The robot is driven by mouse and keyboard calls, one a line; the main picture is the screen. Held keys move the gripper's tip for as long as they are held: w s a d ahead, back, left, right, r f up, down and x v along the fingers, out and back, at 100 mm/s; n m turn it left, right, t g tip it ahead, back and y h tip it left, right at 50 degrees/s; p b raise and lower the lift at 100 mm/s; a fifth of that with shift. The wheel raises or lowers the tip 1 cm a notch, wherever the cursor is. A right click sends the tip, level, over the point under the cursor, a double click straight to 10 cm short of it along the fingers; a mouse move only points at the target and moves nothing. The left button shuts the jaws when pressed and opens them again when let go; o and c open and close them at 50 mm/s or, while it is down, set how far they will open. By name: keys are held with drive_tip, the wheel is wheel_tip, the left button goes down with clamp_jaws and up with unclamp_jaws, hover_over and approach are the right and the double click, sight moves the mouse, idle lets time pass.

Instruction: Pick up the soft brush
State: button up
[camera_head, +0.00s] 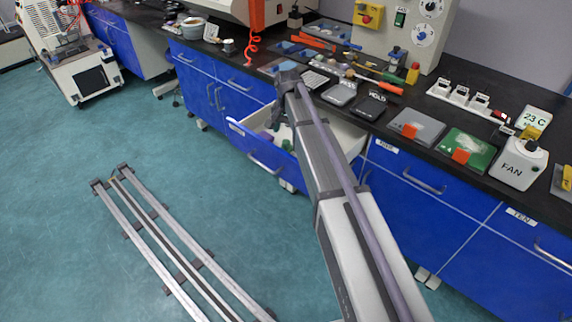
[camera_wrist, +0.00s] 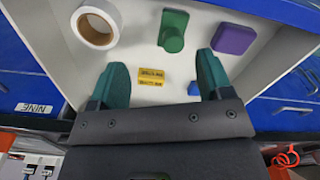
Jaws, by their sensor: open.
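I cannot single out the soft brush for certain in either view. In the wrist view, my gripper (camera_wrist: 164,76) is open, its two dark green fingers spread wide above a white open drawer (camera_wrist: 268,62), with nothing held between them. Ahead of the fingers, in the drawer, lie a green rounded piece (camera_wrist: 173,29), a purple block (camera_wrist: 235,39) and a white tape roll (camera_wrist: 96,25). A small blue piece (camera_wrist: 194,88) sits by the right finger, partly hidden.
In the head view, the open drawer (camera_head: 345,138) juts from blue cabinets under the black counter. Orange-handled tools (camera_head: 380,86), dark scales (camera_head: 370,106) and a white FAN box (camera_head: 520,163) stand on the counter. Floor rails (camera_head: 165,235) lie at left; my arm hides part of the drawer.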

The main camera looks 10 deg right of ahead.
sight(286, 141)
drive_tip(key=w+m, duration=0.2)
drive_tip(key=w, duration=0.1)
drive_tip(key=shift+w+r+p, duration=0.1)
drive_tip(key=shift+w+p, duration=0.25)
drive_tip(key=shift+p, duration=0.05)
drive_tip(key=shift+s+r+m, duration=0.15)
drive_tip(key=shift+s+m, duration=0.25)
drive_tip(key=shift+m, duration=0.6)
wheel_tip(286, 141, down, 11)
drive_tip(key=b, duration=1.1)
drive_tip(key=shift+s+f, duration=0.15)
drive_tip(key=shift+f, duration=0.05)
drive_tip(key=shift+r, duration=0.25)
drive_tip(key=c, duration=1.1)
wheel_tip(286, 141, up, 10)
drive_tip(key=p, duration=1)
drive_tip(key=shift+r+p, duration=0.2)
drive_tip(key=shift+p, duration=0.1)
drive_tip(key=shift+f, duration=0.2)
